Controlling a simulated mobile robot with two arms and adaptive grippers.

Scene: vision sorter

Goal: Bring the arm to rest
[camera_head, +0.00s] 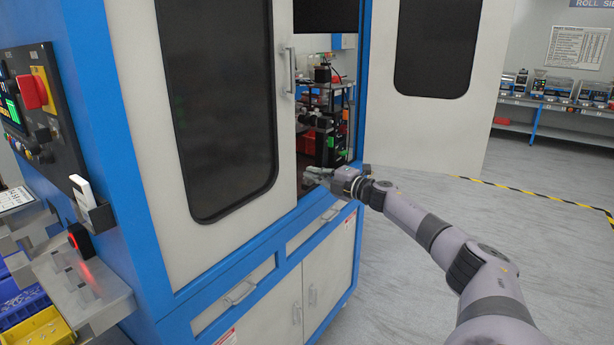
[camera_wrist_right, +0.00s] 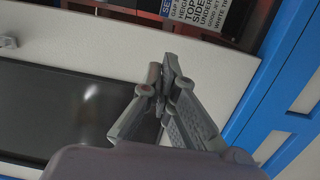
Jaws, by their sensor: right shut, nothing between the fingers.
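My right arm (camera_head: 435,232) reaches in from the lower right toward the blue and white machine cabinet (camera_head: 285,241). My right gripper (camera_head: 322,176) is at the cabinet's opening, beside the edge of the white door (camera_head: 220,110) with the dark window. In the right wrist view the right gripper (camera_wrist_right: 168,62) has its fingers together and holds nothing. A white panel, a dark window and a blue frame (camera_wrist_right: 290,70) show behind it. Whether the fingers touch the cabinet cannot be told. My left gripper is in neither view.
A second white door (camera_head: 440,80) stands open to the right of the opening. A control panel with a red knob (camera_head: 33,92) is at the left, above blue and yellow bins (camera_head: 45,328). The grey floor on the right is clear up to a yellow-black line (camera_head: 545,197).

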